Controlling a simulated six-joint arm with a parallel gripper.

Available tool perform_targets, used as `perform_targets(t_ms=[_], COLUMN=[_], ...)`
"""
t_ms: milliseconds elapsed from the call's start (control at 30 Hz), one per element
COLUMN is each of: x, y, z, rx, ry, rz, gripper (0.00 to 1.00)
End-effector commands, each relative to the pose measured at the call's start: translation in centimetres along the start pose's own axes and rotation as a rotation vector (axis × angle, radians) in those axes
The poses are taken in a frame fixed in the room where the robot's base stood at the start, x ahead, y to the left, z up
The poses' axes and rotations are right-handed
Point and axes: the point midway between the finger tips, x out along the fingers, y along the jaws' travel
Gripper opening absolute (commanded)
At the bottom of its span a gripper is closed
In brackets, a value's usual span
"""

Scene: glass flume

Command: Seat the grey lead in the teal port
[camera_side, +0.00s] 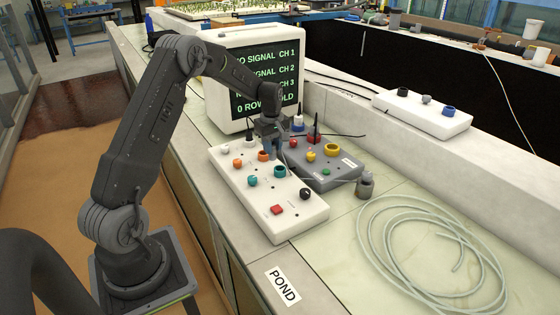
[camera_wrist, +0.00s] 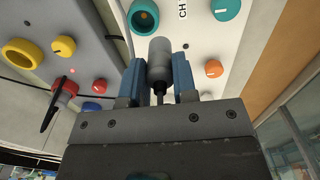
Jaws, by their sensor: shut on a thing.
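My gripper (camera_wrist: 160,72) has its blue fingers shut on the grey lead (camera_wrist: 159,53), a grey cylinder with a thin dark stem below it in the wrist view. The teal port (camera_wrist: 143,16), a teal ring with an orange-brown inside, shows just beyond the lead's end, apart from it in the picture. In the side view the teal port (camera_side: 280,171) is on the white box, nearer the camera than my gripper (camera_side: 271,150). My gripper is above the box around the orange port (camera_side: 263,156). The lead is hard to make out there, and its height above the box is unclear.
The white box (camera_side: 285,222) also has a teal knob (camera_side: 252,181), an orange knob (camera_side: 237,163) and a red button (camera_side: 277,210). A monitor (camera_side: 262,80) stands behind; coiled tubing (camera_side: 430,250) lies right.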

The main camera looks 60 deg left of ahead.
Motion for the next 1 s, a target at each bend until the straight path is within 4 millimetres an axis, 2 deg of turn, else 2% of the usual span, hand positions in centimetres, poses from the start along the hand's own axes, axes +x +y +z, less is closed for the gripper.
perform_targets(t_ms=[100, 200, 367, 567, 967, 1000], x=[1.0, 1.4, 2.4, 5.2, 5.8, 5.7], y=[1.4, 1.9, 2.0, 2.0, 2.0, 2.0], z=[0.9, 1.3, 1.4, 1.4, 1.3, 1.3], rx=[0.001, 0.0, -0.002, -0.001, -0.001, -0.001], ry=[0.0, 0.0, -0.001, -0.001, 0.0, 0.0], rz=[0.0, 0.0, -0.002, -0.002, 0.0, 0.0], gripper=[0.03, 0.03, 0.03, 0.03, 0.03, 0.3])
